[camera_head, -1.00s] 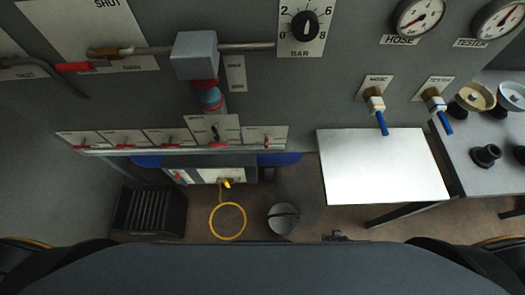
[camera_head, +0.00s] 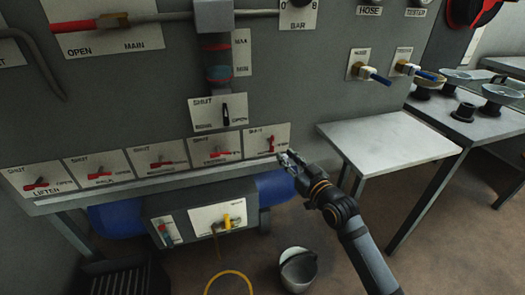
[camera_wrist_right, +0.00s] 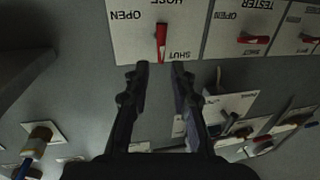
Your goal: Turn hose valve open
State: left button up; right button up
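The hose valve is a red lever (camera_head: 271,144) on the rightmost white plate (camera_head: 258,137) of the low row on the grey panel. In the right wrist view, upside down, its plate reads HOSE, OPEN and SHUT. The red lever (camera_wrist_right: 161,42) stands upright there, with its tip beside the SHUT label. My right gripper (camera_head: 288,158) is just right of and below this plate. In the right wrist view, my right gripper (camera_wrist_right: 160,72) is open and empty, its fingertips apart in line with the lever. No contact shows. My left gripper is not in view.
The tester valve's red lever (camera_head: 217,153) is the left neighbour, with several similar valves farther left. A rail (camera_head: 150,182) runs under the row. A pale table (camera_head: 395,138) stands to the right. A bucket (camera_head: 298,270) and yellow hose (camera_head: 230,283) are on the floor.

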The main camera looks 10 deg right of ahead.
aim_at(273, 144)
jog(key=b+x, duration=0.2)
jog(key=x, duration=0.7)
jog(key=shift+w+a, duration=0.15)
jog(key=shift+w, duration=0.05)
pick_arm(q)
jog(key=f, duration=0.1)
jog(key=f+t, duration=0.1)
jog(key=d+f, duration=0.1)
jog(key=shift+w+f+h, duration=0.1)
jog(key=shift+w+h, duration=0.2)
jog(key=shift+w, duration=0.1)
pick_arm(e)
grip_shut()
